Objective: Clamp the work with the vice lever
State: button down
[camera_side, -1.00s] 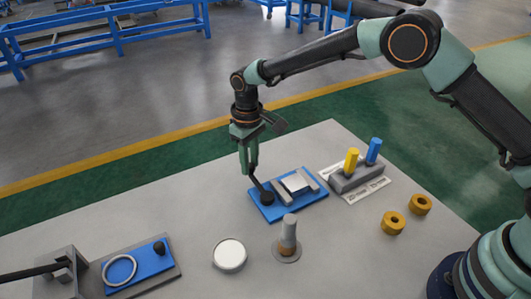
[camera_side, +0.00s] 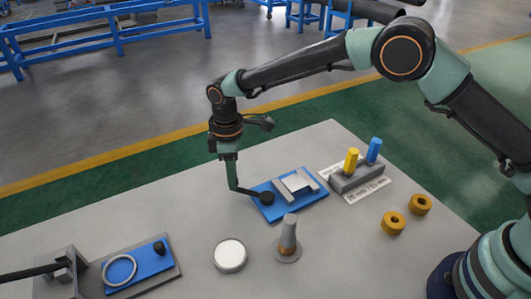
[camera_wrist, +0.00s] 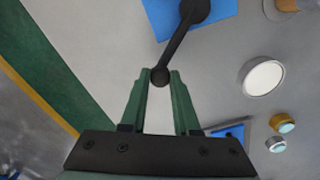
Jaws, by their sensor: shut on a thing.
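The vice sits on a blue plate (camera_side: 267,211) in the middle of the table in the side view. A pale block, the work (camera_side: 297,183), lies between its grey jaws; I cannot tell whether both jaws touch it. The dark vice lever (camera_side: 249,193) runs from a round black pivot (camera_side: 267,198) out to the left. My gripper (camera_side: 233,186) points down and is shut on the lever's free end. In the wrist view, the lever's ball end (camera_wrist: 160,76) sits between my two fingertips, and the lever reaches up to the pivot (camera_wrist: 195,9).
A grey post on a flange (camera_side: 288,240) and a white disc (camera_side: 230,255) stand in front. Yellow and blue pegs (camera_side: 363,155) stand in a grey holder at right, near two yellow rings (camera_side: 406,214). A blue-plated fixture (camera_side: 138,272) with a ring is front left. Table left of the lever is clear.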

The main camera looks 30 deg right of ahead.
jog(key=n, duration=0.1)
jog(key=s+a+n, duration=0.1)
jog(key=shift+s+a+r+n, duration=0.1)
jog(key=shift+s+a+n, duration=0.2)
jog(key=shift+n, duration=0.1)
jog(key=shift+s+a+n, duration=0.25)
jog(key=shift+s+n, duration=0.3)
jog(key=shift+n, duration=0.3)
jog(key=shift+s+a+n, duration=0.25)
jog(key=shift+s+n, duration=0.3)
jog(key=shift+n, duration=0.3)
jog(key=c, duration=0.6)
grip_release()
jog(key=shift+c, duration=0.2)
notch_tip(320, 180, up, 12)
jog(key=shift+d+r, duration=0.1)
